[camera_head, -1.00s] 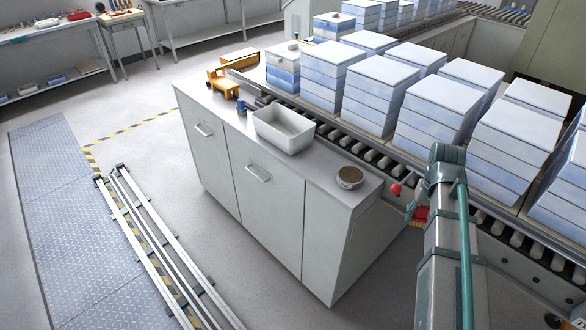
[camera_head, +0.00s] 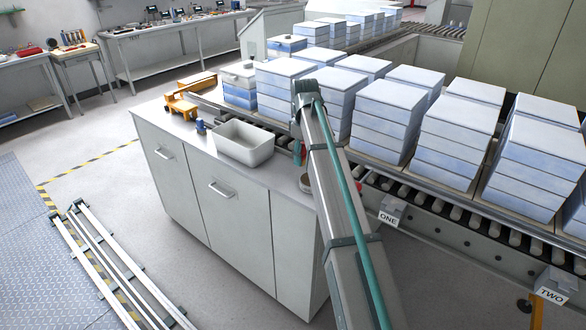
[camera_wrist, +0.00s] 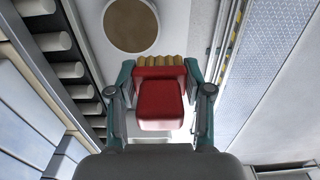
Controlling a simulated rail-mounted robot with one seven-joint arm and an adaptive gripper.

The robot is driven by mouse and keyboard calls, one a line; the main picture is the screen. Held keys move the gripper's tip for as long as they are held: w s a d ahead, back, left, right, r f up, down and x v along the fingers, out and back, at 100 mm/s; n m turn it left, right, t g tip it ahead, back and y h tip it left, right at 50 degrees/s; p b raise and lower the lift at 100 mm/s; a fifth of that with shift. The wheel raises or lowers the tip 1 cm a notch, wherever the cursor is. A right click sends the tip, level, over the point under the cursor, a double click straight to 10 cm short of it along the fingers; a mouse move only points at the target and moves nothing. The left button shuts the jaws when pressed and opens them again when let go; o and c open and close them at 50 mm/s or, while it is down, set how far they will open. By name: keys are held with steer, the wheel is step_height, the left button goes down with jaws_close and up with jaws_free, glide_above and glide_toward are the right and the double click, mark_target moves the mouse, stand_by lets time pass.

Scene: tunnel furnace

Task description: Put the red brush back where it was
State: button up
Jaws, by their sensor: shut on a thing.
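The red brush, with a row of tan bristles, shows in the wrist view (camera_wrist: 160,104). My gripper (camera_wrist: 160,70) is shut on it, with one green-and-grey finger on each side. The bristles point toward a round brown-topped dish (camera_wrist: 130,24) on the grey cabinet top, just ahead of the brush in that view. The brush appears above the cabinet top, apart from the dish. In the head view, my arm crosses the cabinet's right end and hides most of the gripper and the brush. The dish is mostly hidden behind the arm there.
A white bin (camera_head: 243,145), a small blue item (camera_head: 201,127) and an orange tool (camera_head: 180,104) stand on the grey cabinet (camera_head: 215,205). Behind runs a roller conveyor (camera_head: 440,205) with several blue-and-white stacks (camera_head: 388,117). Metal rails (camera_head: 120,268) lie on the floor at left.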

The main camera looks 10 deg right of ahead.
steer(key=p, duration=0.2)
glide_toward(297, 171)
steer(key=s+r, duration=0.2)
steer(key=s, duration=0.2)
steer(key=w+f, duration=0.1)
steer(key=f, duration=0.1)
steer(key=w+f+p, duration=0.1)
steer(key=w, duration=0.1)
steer(key=shift+f, duration=0.35)
steer(key=shift+w+f+p, duration=0.4)
steer(key=shift+w+f, duration=0.25)
steer(key=shift+f, duration=0.25)
steer(key=shift+f+p, duration=0.3)
steer(key=shift+f, duration=1.3)
steer(key=shift+f, duration=0.1)
steer(key=o, duration=1)
